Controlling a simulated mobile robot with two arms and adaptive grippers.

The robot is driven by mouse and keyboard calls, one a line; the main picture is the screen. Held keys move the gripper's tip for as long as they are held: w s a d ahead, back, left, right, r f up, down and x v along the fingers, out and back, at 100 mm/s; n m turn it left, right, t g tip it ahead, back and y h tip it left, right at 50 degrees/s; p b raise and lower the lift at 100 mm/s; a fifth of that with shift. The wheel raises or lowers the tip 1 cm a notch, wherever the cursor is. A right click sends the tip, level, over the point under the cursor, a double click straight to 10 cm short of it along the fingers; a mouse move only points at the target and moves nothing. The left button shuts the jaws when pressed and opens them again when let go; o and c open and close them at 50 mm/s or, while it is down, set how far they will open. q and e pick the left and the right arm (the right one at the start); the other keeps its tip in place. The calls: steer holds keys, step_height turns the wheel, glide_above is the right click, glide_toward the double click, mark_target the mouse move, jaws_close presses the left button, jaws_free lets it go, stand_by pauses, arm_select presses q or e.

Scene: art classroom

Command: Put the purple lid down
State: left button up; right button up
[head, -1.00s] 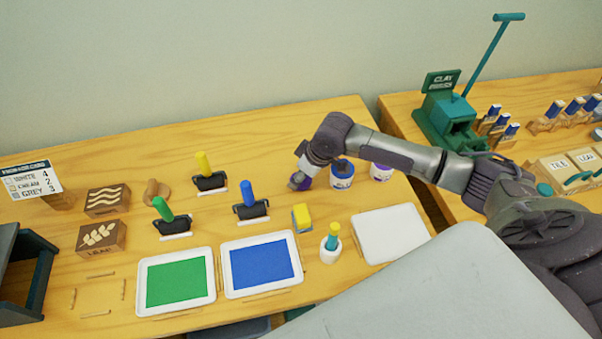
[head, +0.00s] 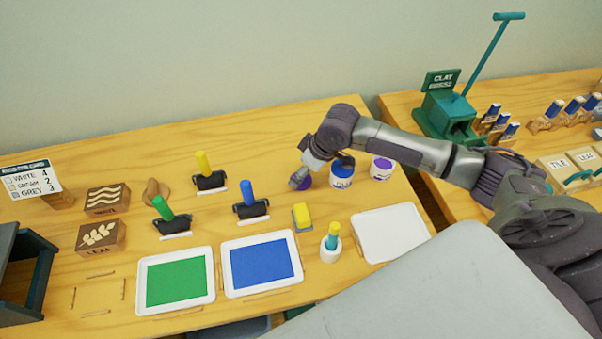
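The purple lid (head: 307,184) is a small disc at the back right of the near table, partly hidden behind my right gripper. My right gripper (head: 298,180) points down at its left side, very low over the table. The fingers are small and overlap the lid, so I cannot tell whether they hold it or are open. A white jar with purple on it (head: 381,169) stands to the right. My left gripper is not in view.
A white jar with a blue label (head: 342,174) stands close to the lid, under my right forearm. Bare tabletop lies behind and left of the gripper.

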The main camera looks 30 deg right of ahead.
steer(key=v, duration=0.9)
steer(key=shift+r, duration=0.25)
steer(key=shift+s, duration=0.1)
